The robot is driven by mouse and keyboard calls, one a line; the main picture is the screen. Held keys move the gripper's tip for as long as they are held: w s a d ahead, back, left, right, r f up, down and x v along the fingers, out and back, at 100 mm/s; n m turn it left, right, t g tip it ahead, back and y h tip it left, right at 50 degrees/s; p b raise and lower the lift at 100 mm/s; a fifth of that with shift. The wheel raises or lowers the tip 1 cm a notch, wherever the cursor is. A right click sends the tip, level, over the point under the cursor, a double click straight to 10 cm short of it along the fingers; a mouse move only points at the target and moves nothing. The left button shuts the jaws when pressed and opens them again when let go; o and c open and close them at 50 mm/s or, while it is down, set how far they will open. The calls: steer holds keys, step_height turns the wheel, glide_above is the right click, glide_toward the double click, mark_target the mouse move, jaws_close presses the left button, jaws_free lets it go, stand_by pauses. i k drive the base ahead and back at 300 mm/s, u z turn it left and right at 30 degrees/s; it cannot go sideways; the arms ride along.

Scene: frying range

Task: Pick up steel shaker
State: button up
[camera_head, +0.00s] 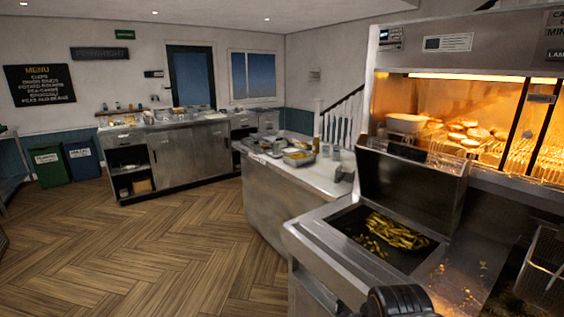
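I cannot make out a steel shaker for certain. Several small items stand on the island counter (322,177) in the middle and on the steel back counter (190,155), but they are too small to tell apart. A dark rounded part, apparently of my arm, shows at the bottom edge, right of centre. My gripper's fingers are not in view.
At the right is a frying range (310,235) with chips (395,232) in its pan, a wire basket (545,265) and a lit food warmer (455,75). A green bin (48,165) and blue bin (82,160) stand far left. The wooden floor (130,250) is clear.

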mark_target(275, 145)
steer(key=u, duration=0.45)
steer(key=k, duration=1.2)
steer(key=u, duration=0.8)
steer(key=i, duration=4.05)
steer(key=z, duration=0.2)
steer(key=i, duration=2.2)
steer(key=z, duration=0.75)
steer(key=i, duration=1)
steer(key=z, duration=2)
steer(key=i, duration=1.1)
steer(key=z, duration=0.85)
